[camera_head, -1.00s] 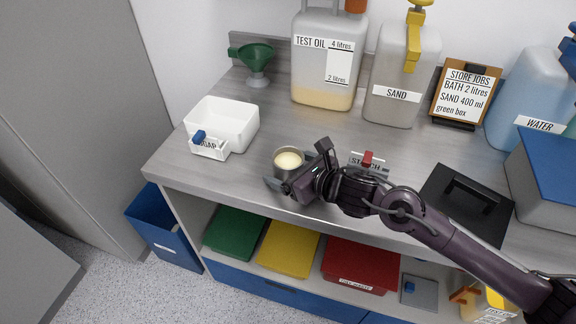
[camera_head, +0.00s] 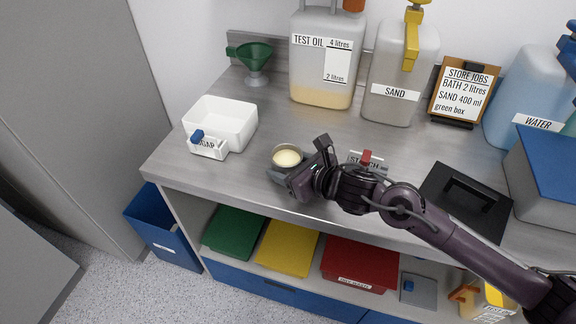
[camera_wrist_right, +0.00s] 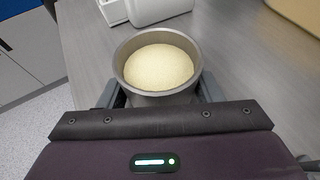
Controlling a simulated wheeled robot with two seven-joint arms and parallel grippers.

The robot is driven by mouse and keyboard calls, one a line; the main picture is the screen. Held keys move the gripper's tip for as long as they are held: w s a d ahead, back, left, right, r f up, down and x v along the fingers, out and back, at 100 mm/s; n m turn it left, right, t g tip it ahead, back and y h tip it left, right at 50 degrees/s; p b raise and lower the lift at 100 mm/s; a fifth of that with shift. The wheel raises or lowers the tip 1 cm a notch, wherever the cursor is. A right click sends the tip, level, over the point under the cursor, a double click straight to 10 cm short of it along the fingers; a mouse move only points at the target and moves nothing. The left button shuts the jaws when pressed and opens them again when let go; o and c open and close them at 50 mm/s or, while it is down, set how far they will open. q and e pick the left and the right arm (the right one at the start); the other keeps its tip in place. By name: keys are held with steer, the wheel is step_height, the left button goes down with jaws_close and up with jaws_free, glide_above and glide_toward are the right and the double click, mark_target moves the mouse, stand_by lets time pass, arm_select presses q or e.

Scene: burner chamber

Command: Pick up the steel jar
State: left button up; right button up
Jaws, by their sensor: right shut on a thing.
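The steel jar (camera_head: 287,158) is at the front part of the bench top and holds a pale cream-yellow substance. It is a round, open-topped grey metal jar. My right gripper (camera_head: 279,174) is shut on it from the near right side. In the right wrist view, the jar (camera_wrist_right: 158,96) sits upright between the two fingers, one on each side. Whether its base touches the bench is hidden by the gripper. My left gripper is not in view.
A white tub (camera_head: 238,117) and a small labelled tray (camera_head: 209,149) stand left of the jar. A green funnel (camera_head: 255,58), test oil container (camera_head: 325,75) and sand container (camera_head: 400,75) stand behind. A labelled block with a red top (camera_head: 367,158) is at right.

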step_height(320, 180, up, 20)
steer(key=shift+f, duration=0.25)
stand_by(1.1)
steer(key=shift+r, duration=0.1)
